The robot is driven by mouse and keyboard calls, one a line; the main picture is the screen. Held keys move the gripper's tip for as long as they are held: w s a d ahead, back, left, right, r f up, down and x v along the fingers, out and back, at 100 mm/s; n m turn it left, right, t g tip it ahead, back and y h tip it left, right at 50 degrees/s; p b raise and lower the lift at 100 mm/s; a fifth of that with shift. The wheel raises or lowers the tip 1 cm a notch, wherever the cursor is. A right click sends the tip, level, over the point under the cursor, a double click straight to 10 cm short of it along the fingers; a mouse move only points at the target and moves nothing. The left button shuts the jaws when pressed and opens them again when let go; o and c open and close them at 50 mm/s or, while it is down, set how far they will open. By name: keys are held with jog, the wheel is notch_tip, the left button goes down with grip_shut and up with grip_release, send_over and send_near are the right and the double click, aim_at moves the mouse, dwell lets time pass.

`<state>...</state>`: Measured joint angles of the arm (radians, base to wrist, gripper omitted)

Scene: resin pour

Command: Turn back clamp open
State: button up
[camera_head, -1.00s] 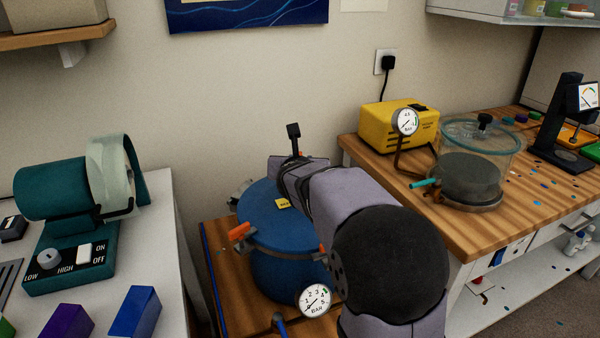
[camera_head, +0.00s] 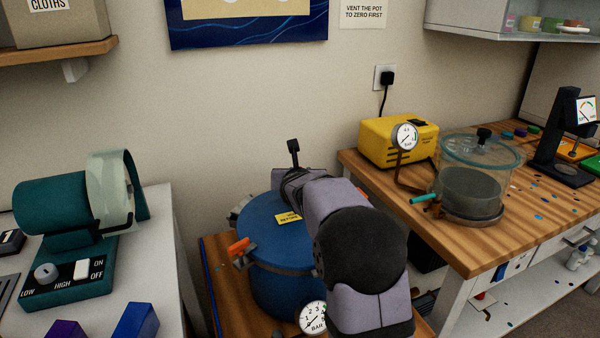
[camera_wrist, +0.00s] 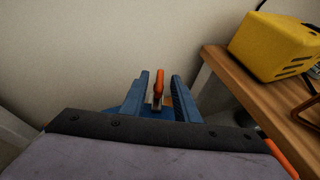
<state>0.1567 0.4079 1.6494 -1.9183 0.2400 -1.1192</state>
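The blue pressure pot (camera_head: 275,260) stands on a low wooden stand, partly covered by my arm. The back clamp (camera_wrist: 158,87) shows in the wrist view as an upright orange handle on a metal piece at the pot's far side. My gripper (camera_wrist: 160,75) is open, with one blue finger on each side of the orange handle and gaps between. I cannot tell whether the fingers touch it. In the head view my arm hides the back clamp and the gripper. Another orange-handled clamp (camera_head: 239,246) sits on the pot's left rim.
A pressure gauge (camera_head: 312,316) is at the pot's front. The right bench (camera_head: 420,222) holds a yellow pump (camera_head: 398,143) and a glass vacuum chamber (camera_head: 478,180). The left white table holds a green machine (camera_head: 65,210). The wall is close behind the pot.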

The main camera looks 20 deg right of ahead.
jog(key=shift+w+d+f, duration=0.1)
jog(key=shift+w, duration=0.15)
grip_shut()
jog(key=shift+p, duration=0.45)
jog(key=p, duration=0.1)
jog(key=m+h+p, duration=0.1)
jog(key=g+p, duration=0.1)
jog(key=shift+w+a+r+m+h, duration=0.1)
jog(key=shift+a+r+m+h, duration=0.15)
jog(key=shift+m+h, duration=0.15)
jog(key=m+g+h+p, duration=0.2)
jog(key=p, duration=0.2)
jog(key=shift+w+a, duration=0.1)
jog(key=shift+a, duration=0.1)
jog(key=m+g+h+p, duration=0.1)
jog(key=p, duration=0.1)
jog(key=m+g+h+p, duration=0.1)
jog(key=m, duration=0.1)
jog(key=m+g+h+p, duration=0.1)
jog(key=p, duration=0.1)
jog(key=shift+w+f+m+g+p, duration=0.2)
jog(key=shift+w+m+g+p, duration=0.1)
jog(key=shift+g+p, duration=0.1)
jog(key=shift+m+g+p, duration=0.3)
jog(key=shift+g+p, duration=0.05)
jog(key=shift+g, duration=0.05)
